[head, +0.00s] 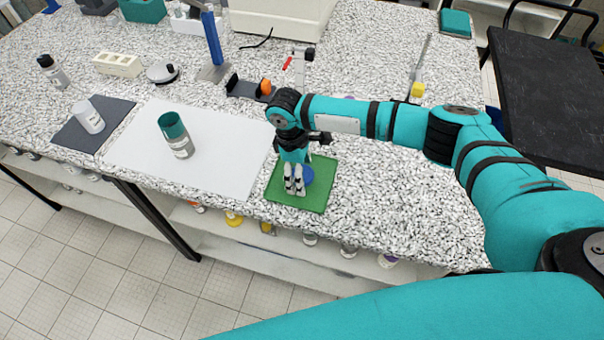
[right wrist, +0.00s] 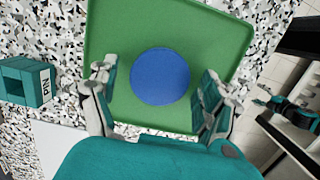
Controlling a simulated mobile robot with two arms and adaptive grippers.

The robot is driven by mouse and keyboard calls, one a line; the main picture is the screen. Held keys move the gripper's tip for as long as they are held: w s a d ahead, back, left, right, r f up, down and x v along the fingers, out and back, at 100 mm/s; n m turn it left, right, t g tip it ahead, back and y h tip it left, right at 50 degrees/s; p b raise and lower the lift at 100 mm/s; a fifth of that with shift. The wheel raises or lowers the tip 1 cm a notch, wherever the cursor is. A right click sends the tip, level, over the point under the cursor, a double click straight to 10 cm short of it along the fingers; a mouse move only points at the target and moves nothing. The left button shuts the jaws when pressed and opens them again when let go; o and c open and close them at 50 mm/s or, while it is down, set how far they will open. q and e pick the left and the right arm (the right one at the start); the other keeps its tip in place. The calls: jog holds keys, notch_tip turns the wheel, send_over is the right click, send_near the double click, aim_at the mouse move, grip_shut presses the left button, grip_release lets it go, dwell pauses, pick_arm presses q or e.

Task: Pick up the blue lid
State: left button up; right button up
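The blue lid (right wrist: 160,76) is a flat round disc lying on a green tray (right wrist: 118,26). In the head view the lid (head: 308,176) is partly hidden by my right gripper (head: 294,190), which points down over the tray (head: 312,203). In the right wrist view my right gripper (right wrist: 158,98) is open, one finger on each side of the lid, with gaps between fingers and lid. Its height over the tray is hard to judge. A small dark and teal shape (right wrist: 288,108) at the wrist view's right edge looks like my left gripper; its fingers are unclear.
A white sheet (head: 225,150) with a teal-topped jar (head: 176,135) lies left of the tray. A white bottle (head: 88,117) lies on a dark mat (head: 72,138). The counter right of the tray is clear.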

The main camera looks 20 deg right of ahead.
jog(key=c, duration=0.8)
jog(key=shift+r, duration=0.1)
jog(key=shift+r+b, duration=0.35)
jog(key=shift+r, duration=0.1)
notch_tip(320, 180, up, 2)
jog(key=shift+r+b, duration=0.1)
jog(key=shift+b, duration=0.35)
jog(key=s+a+r+b, duration=0.1)
jog(key=s+a+b, duration=0.2)
jog(key=s+a, duration=0.7)
jog(key=shift+s+a+r+b, duration=0.3)
jog(key=shift+s+a+r, duration=0.1)
jog(key=shift+a, duration=0.6)
